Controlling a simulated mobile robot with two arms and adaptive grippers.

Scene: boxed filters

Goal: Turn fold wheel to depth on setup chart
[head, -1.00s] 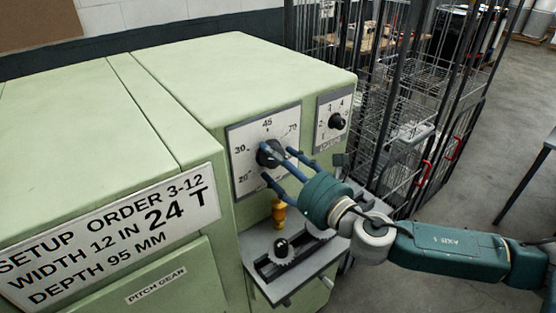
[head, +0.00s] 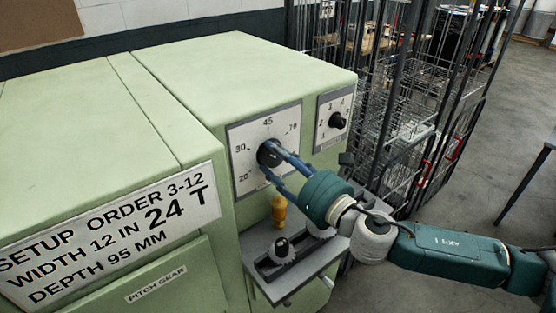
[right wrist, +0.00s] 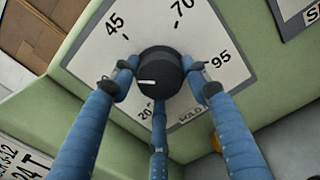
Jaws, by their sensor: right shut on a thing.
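The fold wheel is a black round knob (head: 268,153) on a white dial plate (head: 240,135) on the green machine's front. In the right wrist view the knob (right wrist: 163,73) has a white mark that points left, toward the side between 45 and 20, where a finger hides the scale. The 95 shows at the right of that dial. The setup chart (head: 105,238) reads width 12 in, 24 T, depth 95 mm. My right gripper (head: 270,160) is shut on the knob, its blue fingers around it. My left gripper is not in view.
A smaller dial with a black knob (head: 337,120) sits to the right. Below are a yellow handle (head: 279,208) and a grey shelf (head: 262,285) with a slotted slide and knob. A wire cage cart (head: 400,110) stands close on the right.

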